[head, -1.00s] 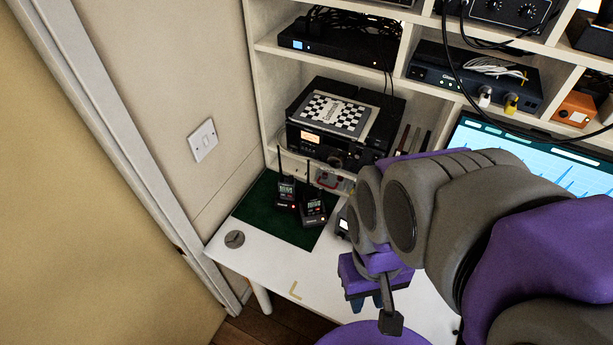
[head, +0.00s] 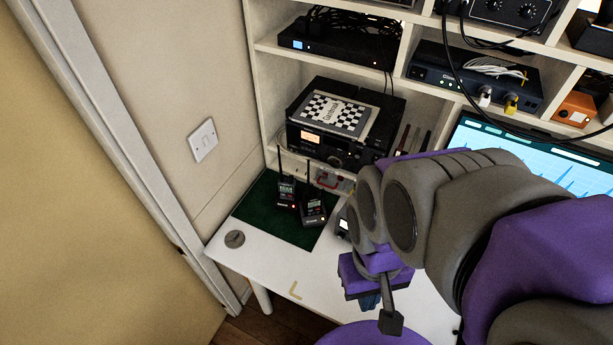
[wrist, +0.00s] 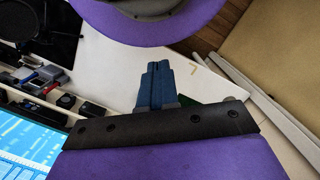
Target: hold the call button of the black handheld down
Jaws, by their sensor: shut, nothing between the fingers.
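The left handheld (head: 286,192) is a little behind the right handheld (head: 313,208). Both have small lit screens, and a tall antenna rises from each or near each. Both look black, and their call buttons are too small to make out. My gripper (head: 369,302) is shut and empty, to the right of and nearer than the handhelds, apart from them. Its blue fingers are pressed together in the wrist view (wrist: 154,84). The handhelds cannot be made out in the wrist view.
A shelf unit (head: 266,45) with radios stands behind the mat. A small dark device (head: 342,228) sits right of the handhelds, partly behind my arm. A grey disc (head: 234,239) lies at the left edge of the white desk (head: 275,268). The desk's front left is mostly clear.

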